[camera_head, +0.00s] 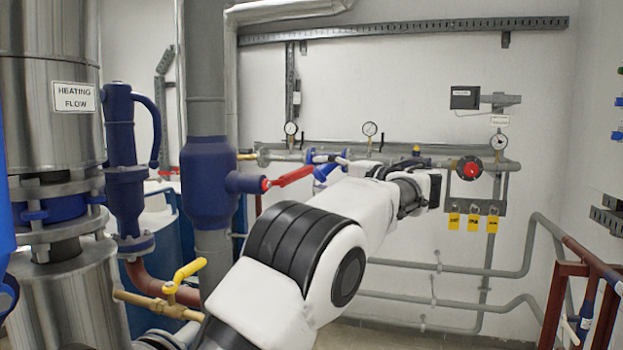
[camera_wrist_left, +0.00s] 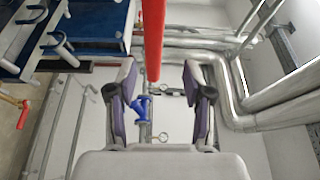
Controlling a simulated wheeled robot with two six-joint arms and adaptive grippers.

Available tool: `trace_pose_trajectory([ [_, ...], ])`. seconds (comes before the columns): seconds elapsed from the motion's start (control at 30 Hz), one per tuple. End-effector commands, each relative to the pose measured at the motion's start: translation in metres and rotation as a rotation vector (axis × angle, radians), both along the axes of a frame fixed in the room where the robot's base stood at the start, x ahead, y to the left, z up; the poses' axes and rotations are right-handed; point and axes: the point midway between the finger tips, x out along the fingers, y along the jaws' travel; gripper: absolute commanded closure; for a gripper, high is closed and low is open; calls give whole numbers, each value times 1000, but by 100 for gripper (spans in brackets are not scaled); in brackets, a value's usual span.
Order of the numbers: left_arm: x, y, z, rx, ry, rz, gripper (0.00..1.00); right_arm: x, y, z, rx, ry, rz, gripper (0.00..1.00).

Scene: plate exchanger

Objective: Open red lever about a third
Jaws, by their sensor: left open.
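The red lever (camera_head: 290,177) sticks out to the right from the side stub of a dark blue valve body (camera_head: 208,185) on a vertical grey pipe. In the left wrist view the lever (camera_wrist_left: 153,40) is a red bar coming down from the top edge, its free end between the two fingers. My left gripper (camera_head: 335,163) points left, just right of the lever's free end in the head view. In the wrist view its fingers (camera_wrist_left: 160,80) are apart, with a gap on each side of the lever. My right gripper is not in view.
A yellow-handled valve (camera_head: 186,275) sits low at the left, near my arm. Steel columns (camera_head: 48,110) stand at the far left. Gauges (camera_head: 370,129) and a red round knob (camera_head: 469,168) are on the back wall piping. A red frame (camera_head: 560,300) is at right.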

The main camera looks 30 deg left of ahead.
Motion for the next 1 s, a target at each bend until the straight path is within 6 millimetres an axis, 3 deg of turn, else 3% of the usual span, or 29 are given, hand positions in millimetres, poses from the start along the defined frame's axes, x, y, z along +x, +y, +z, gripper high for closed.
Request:
trace_pose_trajectory([
  [0.4,11,69,-1,-4,6,-1,49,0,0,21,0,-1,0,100],
  [0.7,13,75,-4,-4,7,-2,49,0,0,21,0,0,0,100],
  [0.83,13,75,-4,-4,7,-2,95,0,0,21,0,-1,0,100],
  [0.87,13,75,-4,-4,7,-2,100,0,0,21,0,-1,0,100],
  [1.0,12,75,-4,-4,7,-1,100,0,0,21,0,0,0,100],
])
